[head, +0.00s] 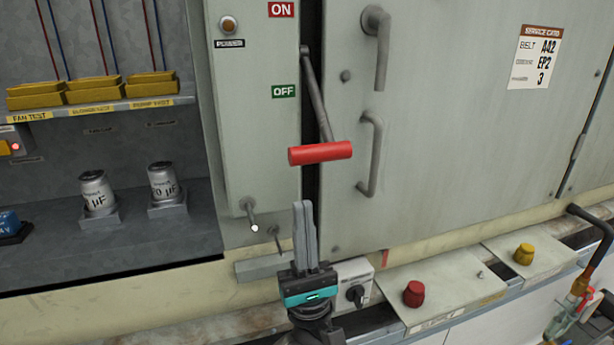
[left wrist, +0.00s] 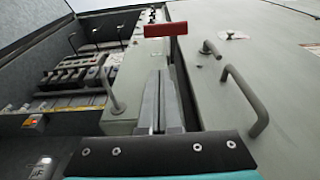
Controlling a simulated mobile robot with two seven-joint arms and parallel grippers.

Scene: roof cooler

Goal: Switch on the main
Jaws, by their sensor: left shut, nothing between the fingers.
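The main switch has a red handle (head: 320,153) on a grey lever (head: 318,92). It stands beside the narrow panel (head: 250,130) with a red ON label (head: 281,10) above and a green OFF label (head: 284,91) below. The lever slants down and the handle hangs below the OFF label. My left gripper (head: 305,208) points up just below the handle, shut and empty, apart from it in the picture. In the left wrist view the handle (left wrist: 180,30) shows beyond the fingertips (left wrist: 160,76). My right gripper is not in view.
A cabinet door with a curved pull handle (head: 372,155) is right of the lever. A small rod (head: 250,214) sticks out at the panel's lower end. Red (head: 414,293) and yellow (head: 524,254) knobs and a black rotary switch (head: 356,293) sit below. Capacitors (head: 97,192) stand at left.

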